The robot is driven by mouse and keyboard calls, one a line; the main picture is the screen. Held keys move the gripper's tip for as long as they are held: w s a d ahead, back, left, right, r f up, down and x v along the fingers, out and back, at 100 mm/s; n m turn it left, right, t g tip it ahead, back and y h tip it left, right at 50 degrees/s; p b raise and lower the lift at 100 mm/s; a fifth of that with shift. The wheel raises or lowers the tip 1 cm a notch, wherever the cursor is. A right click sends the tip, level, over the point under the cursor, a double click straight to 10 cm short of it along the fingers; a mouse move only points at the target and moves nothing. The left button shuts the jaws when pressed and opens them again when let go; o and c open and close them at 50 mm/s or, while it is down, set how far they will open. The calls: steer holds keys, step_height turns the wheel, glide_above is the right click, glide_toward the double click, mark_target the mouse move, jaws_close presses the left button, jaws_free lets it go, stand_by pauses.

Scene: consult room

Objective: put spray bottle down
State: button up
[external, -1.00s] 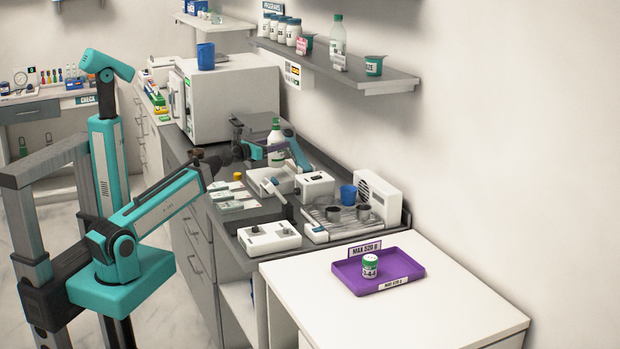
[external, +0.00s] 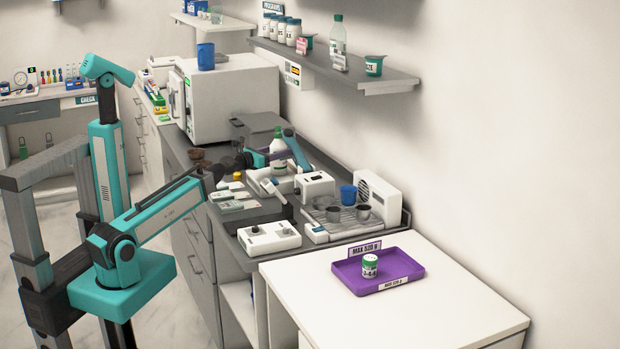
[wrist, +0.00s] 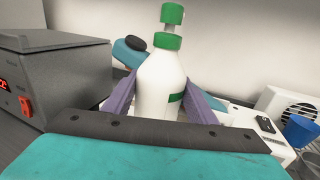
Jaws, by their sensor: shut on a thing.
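The spray bottle (wrist: 160,85) is white with a green cap and a green label patch. It stands upright between the two purple fingers of my gripper (wrist: 160,108) in the wrist view, and the fingers are shut on its sides. In the external view the bottle (external: 278,155) is over the dark counter beside the grey box, with my gripper (external: 265,158) around it from the left. The bottle's base is hidden behind a white device, so I cannot tell whether it touches the counter.
A dark grey box with a red display (wrist: 55,70) is close on the left. White devices (external: 315,186), a blue cup (external: 348,195) and dark cups (external: 362,212) stand to the right. A purple tray (external: 345,273) holding a small jar (external: 370,267) is on the white table (external: 440,300).

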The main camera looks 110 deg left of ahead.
stand_by(0.4)
steer(key=o, duration=1.6)
steer(key=shift+f, duration=0.1)
steer(key=shift+o, duration=0.2)
steer(key=shift+v, duration=1.55)
steer(key=shift+d+b, duration=0.1)
steer(key=shift+b, duration=0.85)
steer(key=b, duration=0.4)
steer(key=shift+s+d, duration=0.1)
steer(key=shift+d, duration=0.3)
steer(key=b+v, duration=0.2)
steer(key=b, duration=0.4)
steer(key=shift+s+b, duration=0.15)
steer(key=shift+b, duration=0.25)
